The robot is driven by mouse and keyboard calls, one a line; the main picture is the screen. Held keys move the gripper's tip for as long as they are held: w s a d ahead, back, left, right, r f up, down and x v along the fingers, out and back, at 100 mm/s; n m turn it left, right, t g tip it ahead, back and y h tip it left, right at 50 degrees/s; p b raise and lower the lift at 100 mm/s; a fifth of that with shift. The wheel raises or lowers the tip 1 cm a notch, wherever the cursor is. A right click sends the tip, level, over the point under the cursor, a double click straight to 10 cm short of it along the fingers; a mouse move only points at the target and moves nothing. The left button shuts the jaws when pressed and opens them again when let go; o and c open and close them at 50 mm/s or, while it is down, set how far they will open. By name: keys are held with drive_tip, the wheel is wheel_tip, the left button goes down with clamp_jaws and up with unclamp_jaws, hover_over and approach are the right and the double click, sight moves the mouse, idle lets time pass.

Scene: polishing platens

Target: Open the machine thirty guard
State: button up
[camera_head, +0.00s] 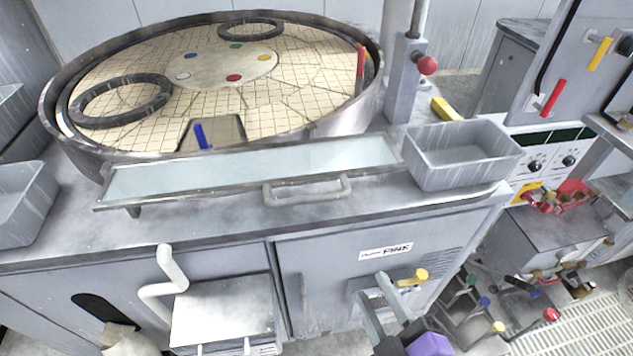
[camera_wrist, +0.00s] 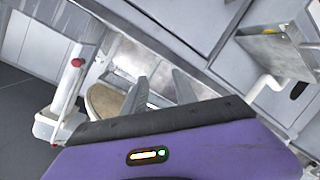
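A long clear guard panel (camera_head: 250,170) in a metal frame lies along the front edge of a round polishing platen (camera_head: 300,70). It looks lowered, nearly flat. A grey bar handle (camera_head: 307,191) sticks out from its front edge, right of its middle. I can read no machine number; the cabinet label (camera_head: 385,251) says "FINE". My gripper (camera_head: 373,284), with a purple body, is in front of the cabinet, below and right of the handle and apart from it. In the wrist view my gripper (camera_wrist: 160,78) shows two spread fingers with nothing between them.
A grey bin (camera_head: 460,155) stands right of the guard, before a post with a red knob (camera_head: 428,65). Colored valve knobs (camera_head: 498,327) sit low at right.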

sight(305, 197)
drive_tip(key=w+a+r+n+g+y+p, duration=0.2)
drive_tip(key=w+a+r+n+y, duration=0.4)
drive_tip(key=a+r+n, duration=0.45)
drive_tip(key=shift+n+h, duration=0.55)
drive_tip(key=shift+h, duration=0.15)
drive_tip(key=w, duration=0.2)
drive_tip(key=w+a+p, duration=0.1)
drive_tip(key=w, duration=0.1)
drive_tip(key=w+a, duration=0.1)
drive_tip(key=w, duration=0.1)
drive_tip(key=shift+a+f+p, duration=0.2)
drive_tip(key=shift+f+p, duration=0.1)
drive_tip(key=shift+f, duration=0.05)
drive_tip(key=shift+w+a+f, duration=0.25)
drive_tip(key=shift+w+a, duration=0.15)
drive_tip(key=shift+w, duration=0.15)
drive_tip(key=shift+c, duration=0.4)
clamp_jaws()
drive_tip(key=shift+f, duration=0.15)
